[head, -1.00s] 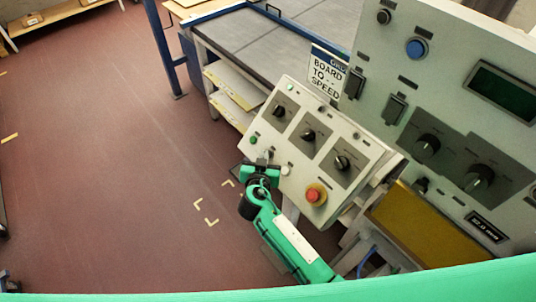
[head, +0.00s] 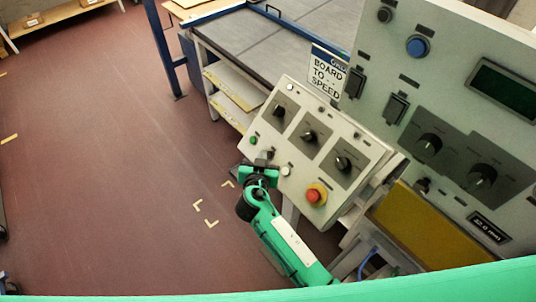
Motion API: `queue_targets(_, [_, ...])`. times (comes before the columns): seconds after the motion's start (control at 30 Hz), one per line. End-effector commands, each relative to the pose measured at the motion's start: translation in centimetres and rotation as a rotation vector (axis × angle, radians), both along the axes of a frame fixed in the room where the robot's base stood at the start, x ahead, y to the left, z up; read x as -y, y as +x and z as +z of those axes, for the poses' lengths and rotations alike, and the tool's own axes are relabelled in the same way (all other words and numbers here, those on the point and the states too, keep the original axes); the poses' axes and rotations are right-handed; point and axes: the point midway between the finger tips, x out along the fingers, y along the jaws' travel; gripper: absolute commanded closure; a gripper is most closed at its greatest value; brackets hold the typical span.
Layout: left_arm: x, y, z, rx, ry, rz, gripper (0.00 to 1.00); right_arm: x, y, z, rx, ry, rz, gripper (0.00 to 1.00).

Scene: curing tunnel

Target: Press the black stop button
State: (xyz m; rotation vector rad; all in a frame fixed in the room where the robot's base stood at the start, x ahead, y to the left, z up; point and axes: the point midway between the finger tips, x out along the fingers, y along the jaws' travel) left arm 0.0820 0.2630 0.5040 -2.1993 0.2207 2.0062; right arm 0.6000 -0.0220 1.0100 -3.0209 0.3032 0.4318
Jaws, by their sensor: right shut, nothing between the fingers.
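The small tilted control panel (head: 334,136) carries three black knobs, a green button (head: 253,140), a white button (head: 285,171) and a red mushroom button (head: 316,194) on a yellow ring. My right gripper (head: 265,157) is shut and empty. Its fingertips are at the panel's lower left edge, between the green and white buttons. I cannot make out the black stop button; the fingertips cover that spot. Whether they touch the panel is not clear. My left gripper is not in view.
A larger grey cabinet (head: 450,85) with a blue button (head: 417,46), dark knobs and a display stands at the right. A sign (head: 328,75) reading "BOARD TO SPEED" and a conveyor bed (head: 255,45) lie behind the panel.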

Motion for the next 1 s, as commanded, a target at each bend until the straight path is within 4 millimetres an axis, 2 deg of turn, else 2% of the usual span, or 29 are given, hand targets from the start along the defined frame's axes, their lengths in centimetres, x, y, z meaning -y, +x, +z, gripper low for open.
queue_targets(0.47, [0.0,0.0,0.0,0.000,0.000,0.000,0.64,-0.4,-0.3,0.5,0.000,0.001,0.001,1.00])
queue_targets(1.0, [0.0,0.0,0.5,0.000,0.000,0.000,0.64,-3.1,-2.2,3.8,0.000,0.001,0.001,1.00])
